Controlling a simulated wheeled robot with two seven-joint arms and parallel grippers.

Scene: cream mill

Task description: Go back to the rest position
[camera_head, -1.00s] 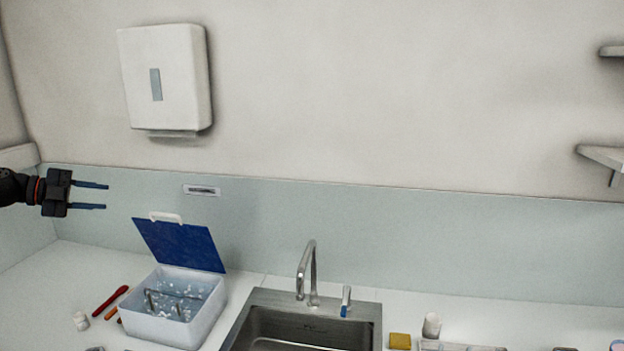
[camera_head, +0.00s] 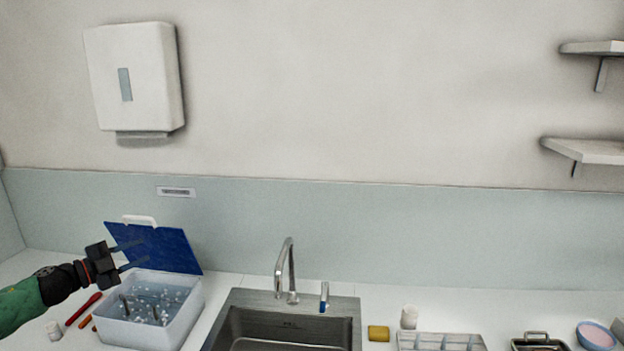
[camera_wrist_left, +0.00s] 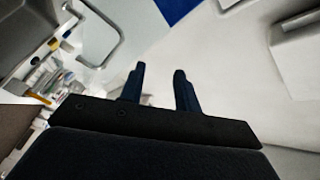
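My left gripper (camera_head: 134,256) comes in from the left in the head view, in front of the raised blue lid of the white box. Its two fingers are apart with nothing between them; the left wrist view also shows the gap between the fingers (camera_wrist_left: 158,88) empty. The white box (camera_head: 172,331) stands on the counter left of the sink, with its blue lid (camera_head: 178,252) open and clear specks and a dark wire piece inside. Whether the fingers touch the lid cannot be told. My right gripper is in neither view.
A steel sink (camera_head: 335,296) with a tap (camera_head: 291,272) is right of the box. A red stick (camera_head: 84,309) and a small white jar (camera_head: 54,330) lie left of it. A yellow sponge (camera_head: 378,333), a grey tray (camera_head: 440,342) and a pink-filled bowl (camera_head: 596,336) are at right.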

